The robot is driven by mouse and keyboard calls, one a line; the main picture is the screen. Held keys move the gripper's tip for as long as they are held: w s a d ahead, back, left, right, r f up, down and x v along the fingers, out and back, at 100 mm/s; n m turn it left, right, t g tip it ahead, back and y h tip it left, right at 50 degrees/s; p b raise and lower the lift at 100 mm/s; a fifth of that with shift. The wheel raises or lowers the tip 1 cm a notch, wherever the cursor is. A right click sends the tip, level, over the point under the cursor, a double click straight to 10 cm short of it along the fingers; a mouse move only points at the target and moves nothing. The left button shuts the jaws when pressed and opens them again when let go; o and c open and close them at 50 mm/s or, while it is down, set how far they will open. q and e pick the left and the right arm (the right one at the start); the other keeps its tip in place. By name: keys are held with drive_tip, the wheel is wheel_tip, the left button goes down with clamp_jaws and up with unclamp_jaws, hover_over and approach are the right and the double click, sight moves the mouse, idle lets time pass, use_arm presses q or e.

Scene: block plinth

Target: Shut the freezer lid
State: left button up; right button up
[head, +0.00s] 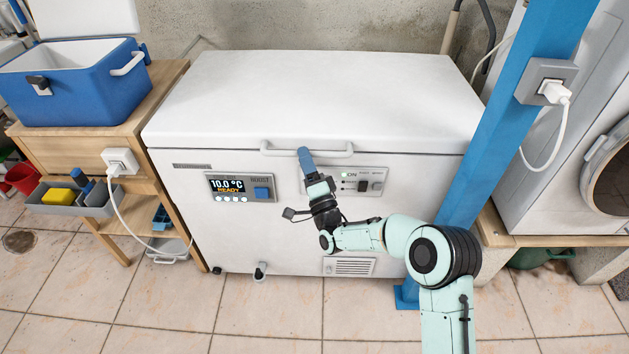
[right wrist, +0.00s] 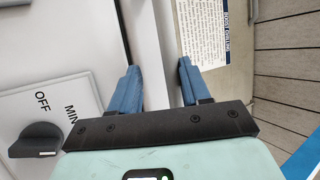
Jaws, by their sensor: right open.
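The white freezer (head: 290,230) stands in the middle of the head view, with its long white lid (head: 320,95) lying flat over its top. No gap shows between the lid and the body from here. A white bar handle (head: 335,154) runs along the lid's front edge. My right gripper (head: 304,153) is at the left half of this handle, its blue fingers overlapping it. In the right wrist view, its two fingers (right wrist: 158,88) are apart with a pale edge between them; I cannot tell whether they touch the handle. My left gripper is not in view.
The freezer front carries a display (head: 228,187) and a control panel (head: 357,181). A blue post (head: 490,130) stands close at the right. A wooden stand (head: 165,90) with a blue cooler (head: 75,95) is at the left. The tiled floor in front is mostly clear.

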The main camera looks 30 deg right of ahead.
drive_tip(key=v, duration=1.2)
drive_tip(key=shift+s, duration=0.2)
drive_tip(key=shift+a, duration=0.1)
